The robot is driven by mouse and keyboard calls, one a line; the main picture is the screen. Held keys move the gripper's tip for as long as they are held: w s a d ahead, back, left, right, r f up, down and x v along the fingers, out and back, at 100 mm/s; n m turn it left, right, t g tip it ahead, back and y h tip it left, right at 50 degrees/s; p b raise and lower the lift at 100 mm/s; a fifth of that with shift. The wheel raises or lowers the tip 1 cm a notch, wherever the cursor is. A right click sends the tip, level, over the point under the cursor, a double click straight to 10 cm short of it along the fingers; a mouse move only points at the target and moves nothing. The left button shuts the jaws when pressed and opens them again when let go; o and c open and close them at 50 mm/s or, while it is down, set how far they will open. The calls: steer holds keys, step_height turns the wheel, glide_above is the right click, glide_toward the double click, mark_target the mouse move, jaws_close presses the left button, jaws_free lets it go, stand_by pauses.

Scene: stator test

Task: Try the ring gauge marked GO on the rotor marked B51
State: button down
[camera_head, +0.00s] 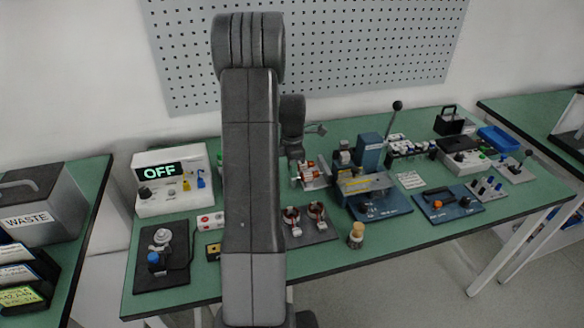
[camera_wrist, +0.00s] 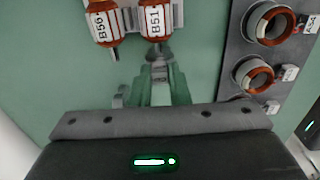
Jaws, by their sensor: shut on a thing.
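The rotor marked B51 (camera_wrist: 155,22) is orange and white with a metal shaft, at the top middle of the wrist view, beside the rotor marked B56 (camera_wrist: 103,22). In the head view the orange and white rotors (camera_head: 309,176) lie on a grey holder, partly behind my arm. My gripper (camera_wrist: 160,75) points at the shaft end of B51. Its fingers are shut on a small grey piece (camera_wrist: 159,72), which lies close to that shaft; I cannot tell if they touch. I cannot read a GO mark on it, so I cannot tell whether it is the ring gauge.
A plate with copper-wound stators (camera_wrist: 270,22) is at right in the wrist view; it is right of my arm in the head view (camera_head: 316,212). A tester reading OFF (camera_head: 160,169) stands at left. A WASTE bin (camera_head: 28,221) is far left.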

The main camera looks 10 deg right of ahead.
steer(key=shift+d, duration=0.6)
stand_by(1.4)
steer(key=shift+a, duration=1.25)
stand_by(1.5)
step_height(320, 180, up, 5)
steer(key=p, duration=0.3)
stand_by(0.5)
